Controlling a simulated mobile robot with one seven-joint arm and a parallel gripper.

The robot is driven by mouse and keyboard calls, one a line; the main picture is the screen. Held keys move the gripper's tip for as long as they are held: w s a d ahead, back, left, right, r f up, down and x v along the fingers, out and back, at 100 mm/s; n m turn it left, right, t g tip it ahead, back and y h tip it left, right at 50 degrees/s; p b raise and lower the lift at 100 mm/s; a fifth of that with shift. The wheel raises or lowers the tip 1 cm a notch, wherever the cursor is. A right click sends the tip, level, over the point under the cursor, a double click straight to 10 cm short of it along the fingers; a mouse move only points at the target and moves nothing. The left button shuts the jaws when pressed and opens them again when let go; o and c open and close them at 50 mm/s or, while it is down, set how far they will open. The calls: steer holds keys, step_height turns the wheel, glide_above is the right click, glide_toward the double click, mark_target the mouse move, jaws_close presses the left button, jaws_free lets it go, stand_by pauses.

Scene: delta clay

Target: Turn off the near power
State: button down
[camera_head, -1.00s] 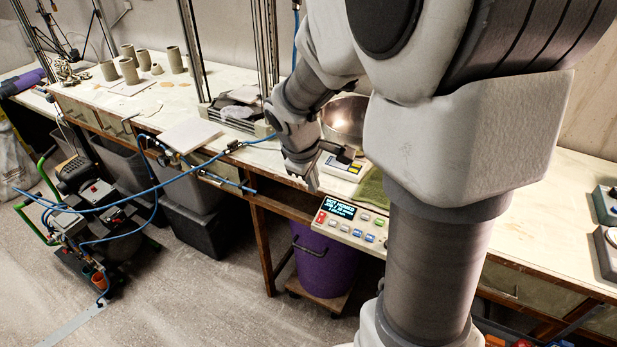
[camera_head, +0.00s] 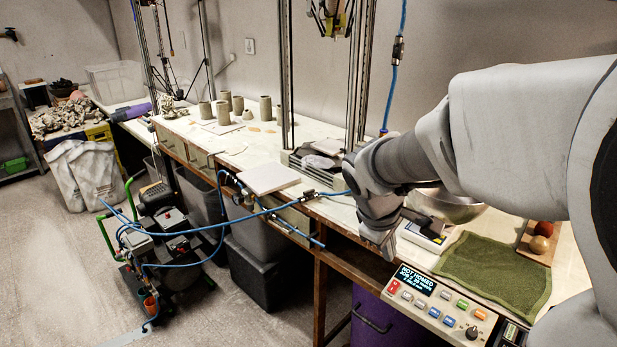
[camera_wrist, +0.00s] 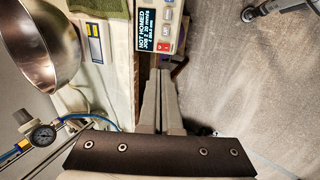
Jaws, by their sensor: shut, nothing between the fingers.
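The control panel (camera_head: 440,305) is set along the bench's front edge. Its lit display (camera_head: 416,279) reads "NOT HOMED", with a red switch (camera_head: 394,286) at its left end and several coloured buttons beside it. The wrist view shows the display (camera_wrist: 147,30) and the red switch (camera_wrist: 163,47) just beyond my fingertips. My gripper (camera_wrist: 160,74) is shut and empty, its fingers together. In the head view my gripper (camera_head: 388,252) hangs at the bench edge, just left of and above the red switch, seemingly apart from it. Whether the switch is on or off is unclear.
A green cloth (camera_head: 495,272), a metal bowl (camera_head: 450,207) and a small scale-like device (camera_head: 424,236) lie behind the panel. A blue hose (camera_head: 180,190) runs in front of the bench to a wheeled machine (camera_head: 165,235). A purple bin (camera_head: 385,325) stands below.

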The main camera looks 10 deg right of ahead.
mark_target(396, 284)
steer(key=b+x, duration=0.3)
steer(key=x, duration=0.9)
steer(key=shift+w+f+b, duration=0.1)
steer(key=shift+f+b, duration=0.25)
steer(key=shift+f, duration=0.05)
steer(key=shift+w+d+f, duration=0.25)
steer(key=shift+f, duration=0.25)
